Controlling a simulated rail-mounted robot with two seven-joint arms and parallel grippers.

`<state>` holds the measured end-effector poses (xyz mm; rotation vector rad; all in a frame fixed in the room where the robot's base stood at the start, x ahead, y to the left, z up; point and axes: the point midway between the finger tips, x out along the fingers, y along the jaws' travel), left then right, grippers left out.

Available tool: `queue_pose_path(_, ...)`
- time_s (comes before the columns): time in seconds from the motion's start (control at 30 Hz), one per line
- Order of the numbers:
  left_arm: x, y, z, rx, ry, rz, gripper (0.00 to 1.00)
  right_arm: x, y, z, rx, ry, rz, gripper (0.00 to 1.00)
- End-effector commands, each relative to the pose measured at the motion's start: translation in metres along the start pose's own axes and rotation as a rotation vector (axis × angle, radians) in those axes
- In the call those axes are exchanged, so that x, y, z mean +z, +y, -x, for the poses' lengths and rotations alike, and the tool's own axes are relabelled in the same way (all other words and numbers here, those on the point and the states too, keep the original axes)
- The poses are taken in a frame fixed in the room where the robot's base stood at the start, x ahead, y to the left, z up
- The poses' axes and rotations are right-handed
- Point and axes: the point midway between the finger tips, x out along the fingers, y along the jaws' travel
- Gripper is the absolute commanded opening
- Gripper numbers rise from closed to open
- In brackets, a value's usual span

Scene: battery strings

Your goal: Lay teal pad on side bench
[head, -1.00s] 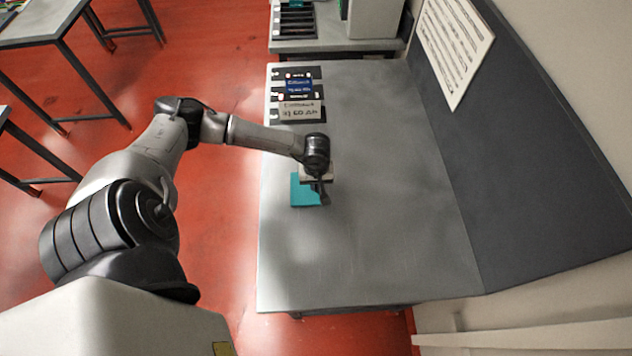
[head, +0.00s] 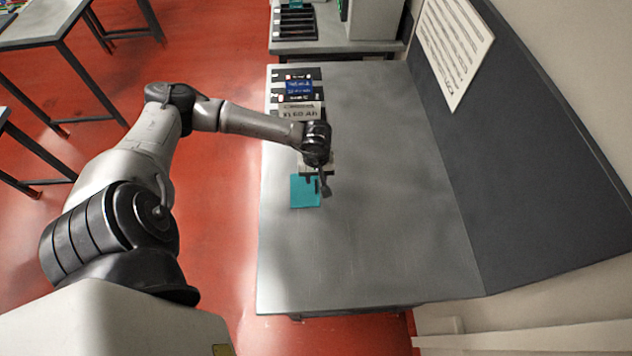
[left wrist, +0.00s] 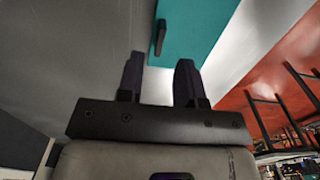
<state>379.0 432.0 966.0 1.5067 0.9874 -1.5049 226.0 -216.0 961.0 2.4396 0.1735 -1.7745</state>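The teal pad (head: 304,194) lies on the grey bench (head: 370,230), close to its left edge. It appears flat, and part of its far end is hidden behind my left gripper. In the left wrist view the teal pad (left wrist: 198,30) is beyond my fingertips, with a small dark handle (left wrist: 160,38) on it. My left gripper (head: 318,186) is just above and beside the pad. In the left wrist view its two fingers (left wrist: 160,62) are apart with nothing between them, and the handle is past their tips. My right gripper is not in view.
Several batteries (head: 299,108) stand in a row at the bench's far left. Another bench (head: 335,46) with a slotted rack (head: 295,22) is behind. A dark wall panel (head: 530,150) lines the right side. The bench's middle and near part are clear.

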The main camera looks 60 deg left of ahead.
Motion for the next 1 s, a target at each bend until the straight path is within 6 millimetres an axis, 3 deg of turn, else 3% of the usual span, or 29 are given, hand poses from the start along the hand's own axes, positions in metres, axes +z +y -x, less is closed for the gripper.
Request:
queue_pose_path(0.3,0.000,0.000,0.051,0.001,0.001,0.000,0.33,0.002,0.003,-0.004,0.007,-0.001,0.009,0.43)
queue_pose_path(0.47,0.001,0.001,0.064,0.003,-0.004,0.001,0.33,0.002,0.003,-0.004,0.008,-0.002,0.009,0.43)
queue_pose_path(0.57,0.017,0.008,0.063,0.040,-0.060,0.015,0.33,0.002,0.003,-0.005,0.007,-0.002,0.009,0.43)
queue_pose_path(0.67,0.061,0.029,0.056,0.143,-0.227,0.068,0.33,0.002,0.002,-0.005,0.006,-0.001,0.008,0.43)
queue_pose_path(0.77,0.128,0.059,0.060,0.291,-0.516,0.199,0.33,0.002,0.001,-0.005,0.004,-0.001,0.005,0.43)
queue_pose_path(0.8,0.155,0.071,0.067,0.348,-0.657,0.277,0.33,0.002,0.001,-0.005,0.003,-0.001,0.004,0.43)
queue_pose_path(0.9,0.210,0.099,0.098,0.460,-1.026,0.523,0.33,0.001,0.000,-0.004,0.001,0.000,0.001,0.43)
queue_pose_path(1.0,0.236,0.120,0.135,0.516,-1.389,0.821,0.33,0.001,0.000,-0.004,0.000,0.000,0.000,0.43)
